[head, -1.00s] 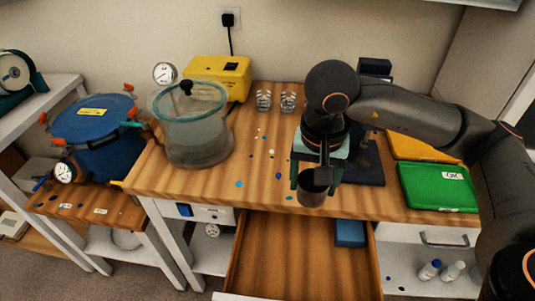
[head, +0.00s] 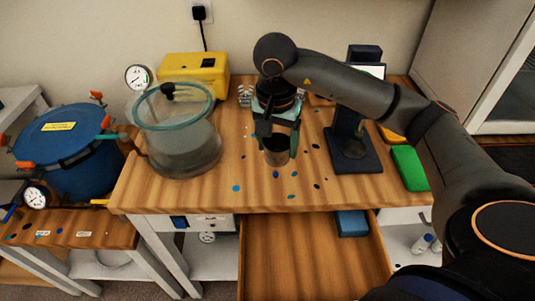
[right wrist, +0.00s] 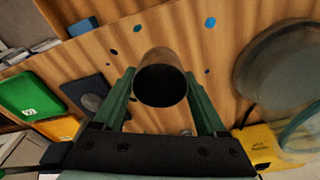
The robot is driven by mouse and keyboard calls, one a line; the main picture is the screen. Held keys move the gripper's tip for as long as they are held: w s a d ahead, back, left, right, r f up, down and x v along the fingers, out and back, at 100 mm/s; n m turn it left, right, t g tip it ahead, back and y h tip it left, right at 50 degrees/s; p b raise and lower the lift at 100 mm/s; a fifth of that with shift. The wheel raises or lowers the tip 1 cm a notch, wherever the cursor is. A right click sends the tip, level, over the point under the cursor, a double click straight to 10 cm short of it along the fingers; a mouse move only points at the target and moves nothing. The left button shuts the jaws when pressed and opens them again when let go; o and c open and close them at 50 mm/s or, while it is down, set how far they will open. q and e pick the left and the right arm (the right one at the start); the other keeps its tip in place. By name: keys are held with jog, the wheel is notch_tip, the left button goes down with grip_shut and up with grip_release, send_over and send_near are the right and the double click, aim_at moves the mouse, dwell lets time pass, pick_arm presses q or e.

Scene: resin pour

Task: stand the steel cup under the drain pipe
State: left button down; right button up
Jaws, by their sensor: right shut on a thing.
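The steel cup (head: 275,157) is dark grey and held between the two green fingers of my right gripper (head: 280,147), over the wooden bench in the head view. In the right wrist view the cup (right wrist: 164,62) sits between the fingers with its open mouth toward the camera; it looks empty, though its inside is dark. I cannot clearly pick out the drain pipe. A short dull spout (head: 132,147) shows between the blue pot (head: 73,150) and the glass chamber (head: 180,140), but I cannot tell if it is that pipe. My left gripper is out of view.
A yellow pump (head: 195,72) stands behind the chamber. A dark stand (head: 355,150) and a green box (head: 409,168) are to the right. An open drawer (head: 305,255) juts out below the bench front. Small coloured spots dot the bench between chamber and stand.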

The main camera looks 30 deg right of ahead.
jog(key=w+f, duration=0.1)
jog(key=f, duration=0.1)
jog(key=w+f, duration=0.2)
jog(key=w+d+f, duration=0.1)
jog(key=w+f, duration=0.1)
jog(key=shift+w, duration=0.25)
jog(key=shift+w+f+p, duration=0.1)
jog(key=shift+f+p, duration=0.25)
notch_tip(320, 180, down, 2)
jog(key=shift+f+p, duration=0.2)
jog(key=shift+p, duration=0.2)
jog(key=shift+f, duration=0.3)
jog(key=o, duration=1.3)
jog(key=shift+r, duration=0.15)
